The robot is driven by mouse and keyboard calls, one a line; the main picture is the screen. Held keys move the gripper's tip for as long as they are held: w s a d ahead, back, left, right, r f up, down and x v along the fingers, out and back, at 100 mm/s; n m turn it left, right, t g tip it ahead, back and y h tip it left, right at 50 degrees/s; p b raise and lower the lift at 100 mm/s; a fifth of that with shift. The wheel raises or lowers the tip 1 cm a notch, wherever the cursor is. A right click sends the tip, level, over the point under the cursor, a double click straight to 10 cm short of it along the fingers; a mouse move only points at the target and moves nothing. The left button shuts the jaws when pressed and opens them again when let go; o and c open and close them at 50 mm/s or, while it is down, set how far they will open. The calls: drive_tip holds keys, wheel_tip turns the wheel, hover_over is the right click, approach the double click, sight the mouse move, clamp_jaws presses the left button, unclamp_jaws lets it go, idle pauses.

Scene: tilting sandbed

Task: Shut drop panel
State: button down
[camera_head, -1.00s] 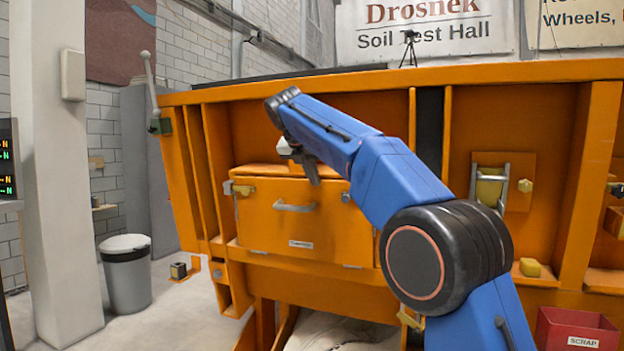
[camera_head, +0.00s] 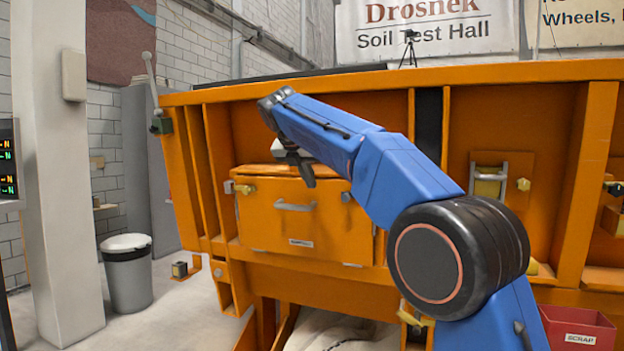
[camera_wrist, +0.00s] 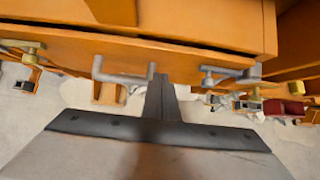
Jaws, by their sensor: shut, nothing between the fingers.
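The drop panel (camera_head: 270,226) is an orange plate with a grey bar handle (camera_head: 295,207) and a small white label, low on the side of the orange sandbed. It looks near upright in the head view. In the wrist view a dark gap runs along the panel's edge (camera_wrist: 205,50), with the handle (camera_wrist: 120,74) left of my fingers and a grey latch (camera_wrist: 230,74) to the right. My gripper (camera_head: 307,178) is shut and empty, in front of the panel's upper part. It also shows in the wrist view (camera_wrist: 160,85). I cannot tell whether it touches the panel.
The orange sandbed frame (camera_head: 480,72) has upright ribs around the panel. A yellow-knobbed latch (camera_head: 243,188) sits at the panel's upper left. A red scrap bin (camera_head: 577,330) stands at lower right, a grey waste bin (camera_head: 127,275) at left. A white pillar (camera_head: 55,180) stands further left.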

drive_tip(key=s+a+r, duration=0.2)
drive_tip(key=s+r, duration=0.1)
drive_tip(key=r, duration=0.6)
drive_tip(key=shift+s, duration=0.4)
drive_tip(key=s+d+f+m+g+y, duration=0.1)
drive_tip(key=s+d+f+m, duration=0.6)
drive_tip(key=s+d, duration=0.25)
drive_tip(key=s+d+f+m+g+y, duration=0.1)
drive_tip(key=s+d+f+m, duration=0.6)
drive_tip(key=s+d, duration=0.25)
drive_tip(key=s+d+f+m+y, duration=0.1)
drive_tip(key=s+d+f+m, duration=0.2)
drive_tip(key=s+f+m, duration=0.5)
drive_tip(key=s+d+f+m+y, duration=0.1)
drive_tip(key=s+d+f+m, duration=0.2)
drive_tip(key=s+f+m, duration=0.5)
drive_tip(key=s+f, duration=0.6)
drive_tip(key=f, duration=0.3)
drive_tip(key=s+f, duration=0.7)
drive_tip(key=f, duration=0.2)
drive_tip(key=shift+d+f+m+g, duration=0.2)
drive_tip(key=shift+d+m+g, duration=0.1)
drive_tip(key=shift+m+g, duration=0.1)
drive_tip(key=shift+r, duration=0.1)
